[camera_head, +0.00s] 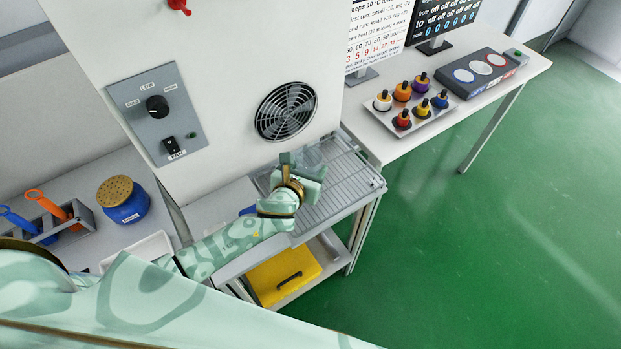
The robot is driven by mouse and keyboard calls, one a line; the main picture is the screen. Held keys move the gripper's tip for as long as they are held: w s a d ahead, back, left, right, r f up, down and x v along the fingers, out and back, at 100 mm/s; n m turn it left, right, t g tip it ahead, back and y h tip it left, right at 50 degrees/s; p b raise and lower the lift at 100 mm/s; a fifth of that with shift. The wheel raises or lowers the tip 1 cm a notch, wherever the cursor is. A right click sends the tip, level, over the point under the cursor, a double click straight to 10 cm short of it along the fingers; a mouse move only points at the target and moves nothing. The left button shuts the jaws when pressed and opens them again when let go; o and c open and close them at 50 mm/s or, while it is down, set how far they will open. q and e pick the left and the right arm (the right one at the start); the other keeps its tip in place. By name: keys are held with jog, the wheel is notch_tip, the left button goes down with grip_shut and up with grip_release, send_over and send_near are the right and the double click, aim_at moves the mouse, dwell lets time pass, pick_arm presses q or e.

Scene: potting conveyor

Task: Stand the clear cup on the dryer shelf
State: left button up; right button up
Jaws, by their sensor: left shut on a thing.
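The dryer shelf (345,190) is a grey wire rack below the round fan grille on the white dryer front. My left gripper (306,168) is over the left part of this rack, close to the dryer front. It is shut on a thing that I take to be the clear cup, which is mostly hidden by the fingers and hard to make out. I cannot tell whether the cup touches the rack. My right gripper is not in view.
The dryer's control panel (157,112) and fan grille (286,111) face the rack. A yellow box (283,277) sits underneath. A tray of several coloured bottles (412,108) stands on the table at right. A blue jar (122,201) stands at left. The rack's right part is clear.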

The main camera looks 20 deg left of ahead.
pick_arm(q)
jog(key=shift+w+f, duration=0.4)
jog(key=shift+f, duration=0.15)
notch_tip(320, 180, down, 3)
jog(key=shift+w+f+b, duration=0.1)
jog(key=shift+f+b, duration=0.1)
jog(key=shift+b, duration=1.05)
jog(key=shift+r, duration=0.15)
jog(key=o, duration=1)
jog(key=shift+o, duration=0.2)
jog(key=shift+r, duration=0.15)
jog(key=p+v, duration=0.3)
jog(key=v, duration=0.9)
